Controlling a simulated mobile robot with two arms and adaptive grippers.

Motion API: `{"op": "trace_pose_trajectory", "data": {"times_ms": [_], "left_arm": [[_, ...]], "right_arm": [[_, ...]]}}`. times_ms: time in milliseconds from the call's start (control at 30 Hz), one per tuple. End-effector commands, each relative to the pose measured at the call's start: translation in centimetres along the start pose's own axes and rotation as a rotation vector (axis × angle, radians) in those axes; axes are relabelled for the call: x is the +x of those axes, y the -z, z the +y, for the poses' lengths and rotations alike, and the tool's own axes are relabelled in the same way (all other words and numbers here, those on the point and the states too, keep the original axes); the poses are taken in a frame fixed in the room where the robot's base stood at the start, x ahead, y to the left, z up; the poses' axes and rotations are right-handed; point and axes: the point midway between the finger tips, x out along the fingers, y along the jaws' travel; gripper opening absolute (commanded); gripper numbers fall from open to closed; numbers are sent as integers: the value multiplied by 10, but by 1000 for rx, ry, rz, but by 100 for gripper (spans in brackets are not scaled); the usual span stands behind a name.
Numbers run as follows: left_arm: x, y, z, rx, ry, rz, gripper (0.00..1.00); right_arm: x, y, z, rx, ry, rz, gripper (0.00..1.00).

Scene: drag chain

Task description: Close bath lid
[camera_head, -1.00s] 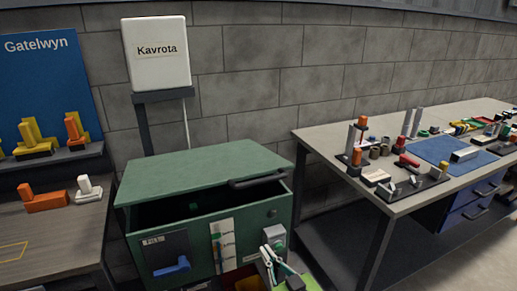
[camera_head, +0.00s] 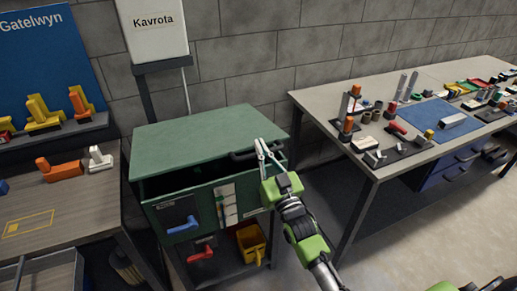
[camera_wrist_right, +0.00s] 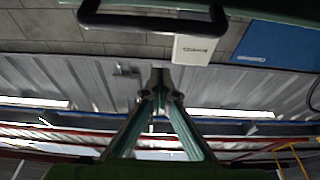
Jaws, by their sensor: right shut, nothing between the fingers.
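The bath is a green cabinet (camera_head: 160,216) with a flat green lid (camera_head: 195,137) on top. The lid is partly raised, and a dark gap shows beneath its front edge. A dark bar handle (camera_head: 245,154) sits on the lid's front right edge. My right gripper (camera_head: 260,142) is at the handle's right part, its fingers pointing up and overlapping it in the head view. In the right wrist view the gripper (camera_wrist_right: 158,72) is shut and empty, and the handle (camera_wrist_right: 150,22) crosses the top of the picture, apart from the fingertips. My left gripper is out of view.
A wooden bench (camera_head: 40,205) stands left, a cluttered workbench (camera_head: 340,95) right. Open floor lies between the cabinet and that workbench.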

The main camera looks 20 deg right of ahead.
Motion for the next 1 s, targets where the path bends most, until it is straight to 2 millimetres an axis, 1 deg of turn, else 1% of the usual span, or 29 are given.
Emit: {"op": "trace_pose_trajectory", "data": {"times_ms": [33,100,133,200,333,500,833,933,1000], "left_arm": [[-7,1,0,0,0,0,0],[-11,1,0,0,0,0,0],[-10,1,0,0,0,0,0],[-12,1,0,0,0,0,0],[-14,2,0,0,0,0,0],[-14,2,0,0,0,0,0],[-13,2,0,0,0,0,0],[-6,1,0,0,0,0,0],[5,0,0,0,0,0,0]], "right_arm": [[14,4,0,0,0,2,0],[27,4,0,0,0,1,0],[20,-8,0,0,0,-7,0],[15,-19,0,0,0,-7,0],[11,-31,0,0,0,-3,0],[8,-38,0,0,0,-1,0],[7,-39,0,0,0,0,0],[5,-45,0,0,0,6,0],[1,-53,0,0,0,16,0]]}}
